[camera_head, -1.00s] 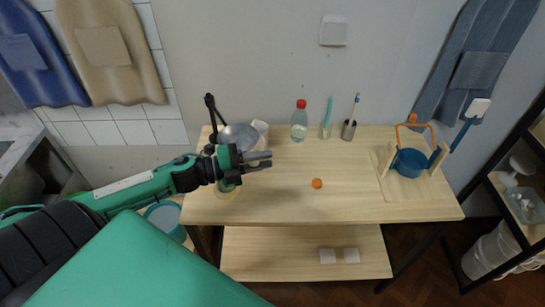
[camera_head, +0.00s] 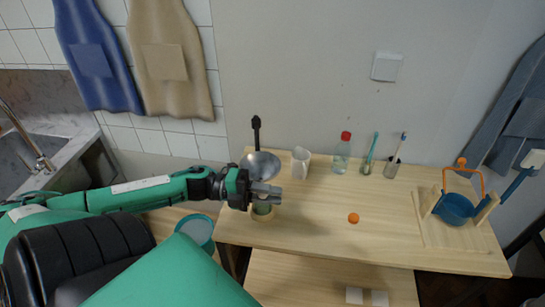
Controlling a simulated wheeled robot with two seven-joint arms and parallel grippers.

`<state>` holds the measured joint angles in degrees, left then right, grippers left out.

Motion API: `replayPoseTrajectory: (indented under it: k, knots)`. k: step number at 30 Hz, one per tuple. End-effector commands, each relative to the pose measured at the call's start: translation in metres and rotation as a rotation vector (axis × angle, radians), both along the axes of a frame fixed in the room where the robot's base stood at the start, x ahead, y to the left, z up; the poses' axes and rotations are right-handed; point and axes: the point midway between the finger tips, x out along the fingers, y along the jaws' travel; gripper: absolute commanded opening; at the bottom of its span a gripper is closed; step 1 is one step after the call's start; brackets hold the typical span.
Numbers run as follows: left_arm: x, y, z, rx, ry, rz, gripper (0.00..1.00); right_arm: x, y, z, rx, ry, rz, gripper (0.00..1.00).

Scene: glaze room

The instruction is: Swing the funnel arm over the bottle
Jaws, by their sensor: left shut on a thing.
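The funnel arm (camera_head: 256,134) has a dark upright post and a grey metal funnel (camera_head: 262,164) at the table's left back. My left gripper (camera_head: 269,192) is just in front of the funnel's near rim, its fingers pointing right. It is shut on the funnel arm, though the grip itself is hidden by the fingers. A greenish vessel (camera_head: 263,208), perhaps the bottle, stands in a pale wooden ring just below the fingers, mostly covered. The funnel looks to be behind this vessel rather than over it. My right gripper does not show.
A white mug (camera_head: 300,163), a clear red-capped bottle (camera_head: 342,155) and holders with brushes stand along the back. An orange ball (camera_head: 353,218) lies mid-table. The front middle of the table is clear.

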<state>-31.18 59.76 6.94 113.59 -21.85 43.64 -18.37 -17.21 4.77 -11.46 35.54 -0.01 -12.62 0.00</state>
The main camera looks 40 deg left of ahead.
Motion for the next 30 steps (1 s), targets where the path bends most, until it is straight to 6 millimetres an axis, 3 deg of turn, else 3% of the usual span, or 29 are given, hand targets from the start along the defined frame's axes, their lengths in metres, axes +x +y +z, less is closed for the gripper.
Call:
replayPoseTrajectory:
  k: [2, 3, 6, 19, 30]
  knots:
    - [0.000, 0.001, -0.001, 0.000, 0.001, 0.000, 0.00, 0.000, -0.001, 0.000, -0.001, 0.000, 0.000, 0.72]
    - [0.000, 0.001, -0.001, 0.000, 0.001, 0.001, 0.27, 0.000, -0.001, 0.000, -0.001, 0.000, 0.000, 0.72]
    - [0.000, 0.001, 0.000, 0.000, 0.001, 0.001, 0.45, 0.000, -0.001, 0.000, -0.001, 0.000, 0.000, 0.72]
    - [-0.003, 0.006, -0.002, 0.000, 0.002, 0.002, 0.45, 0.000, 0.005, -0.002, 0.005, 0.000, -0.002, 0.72]
    - [-0.027, 0.046, -0.003, -0.001, 0.004, 0.006, 0.45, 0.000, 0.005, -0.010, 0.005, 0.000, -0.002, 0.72]
